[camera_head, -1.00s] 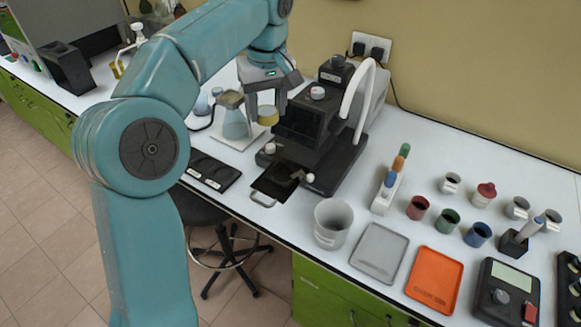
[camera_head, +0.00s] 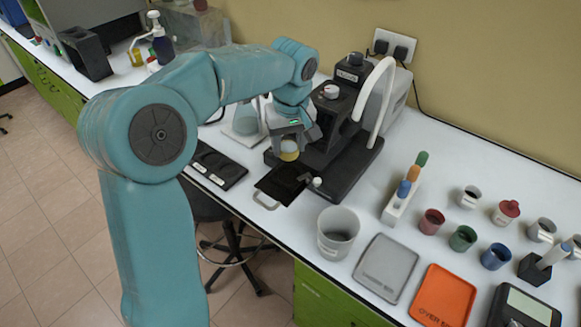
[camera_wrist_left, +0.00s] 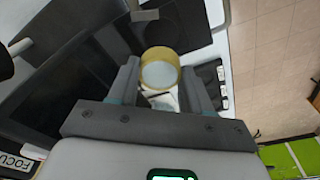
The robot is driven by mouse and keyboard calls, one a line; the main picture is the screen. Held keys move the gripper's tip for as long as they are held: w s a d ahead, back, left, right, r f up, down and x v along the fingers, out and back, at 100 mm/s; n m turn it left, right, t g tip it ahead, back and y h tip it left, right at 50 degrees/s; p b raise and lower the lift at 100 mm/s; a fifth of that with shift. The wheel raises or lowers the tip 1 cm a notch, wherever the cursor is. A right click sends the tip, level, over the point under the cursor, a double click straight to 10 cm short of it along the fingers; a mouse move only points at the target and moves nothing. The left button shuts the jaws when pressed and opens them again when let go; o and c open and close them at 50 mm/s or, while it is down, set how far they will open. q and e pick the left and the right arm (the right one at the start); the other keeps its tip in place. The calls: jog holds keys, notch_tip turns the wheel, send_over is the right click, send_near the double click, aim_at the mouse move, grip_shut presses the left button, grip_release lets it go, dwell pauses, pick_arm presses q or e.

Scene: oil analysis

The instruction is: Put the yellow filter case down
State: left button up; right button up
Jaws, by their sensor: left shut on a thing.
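The yellow filter case (camera_head: 289,151) is a small round yellow ring with a pale disc in it. My left gripper (camera_head: 291,143) is shut on it, just in front of the black microscope-like device (camera_head: 330,115). In the left wrist view the case (camera_wrist_left: 160,70) sits between the two fingers (camera_wrist_left: 160,85), with its pale face showing. I cannot tell the exact gap between the case and the surface below. My right gripper is not in view.
A flask (camera_head: 246,118) stands behind and left of the gripper. A dark panel with labels (camera_head: 217,163) lies to the left. A white beaker (camera_head: 338,232), a grey tray (camera_head: 385,268) and an orange tray (camera_head: 443,296) stand to the right.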

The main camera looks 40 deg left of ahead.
aim_at(289, 176)
pick_arm(q)
jog(key=shift+s+d+f, duration=0.1)
jog(key=shift+s+f, duration=0.05)
jog(key=shift+f, duration=0.45)
jog(key=shift+s+d+f, duration=0.1)
jog(key=shift+f, duration=0.45)
notch_tip(289, 176, down, 5)
jog(key=shift+w+r, duration=0.1)
jog(key=shift+w, duration=0.05)
jog(key=shift+a, duration=0.1)
jog(key=o, duration=0.6)
jog(key=shift+f, duration=0.2)
jog(key=shift+o, duration=0.7)
jog(key=shift+r, duration=0.1)
jog(key=shift+w+r, duration=0.1)
jog(key=shift+r, duration=0.25)
jog(key=r, duration=0.3)
jog(key=d+r, duration=0.1)
jog(key=r, duration=0.7)
jog(key=shift+s+d+r, duration=0.15)
jog(key=shift+s+r, duration=0.1)
jog(key=shift+s, duration=0.15)
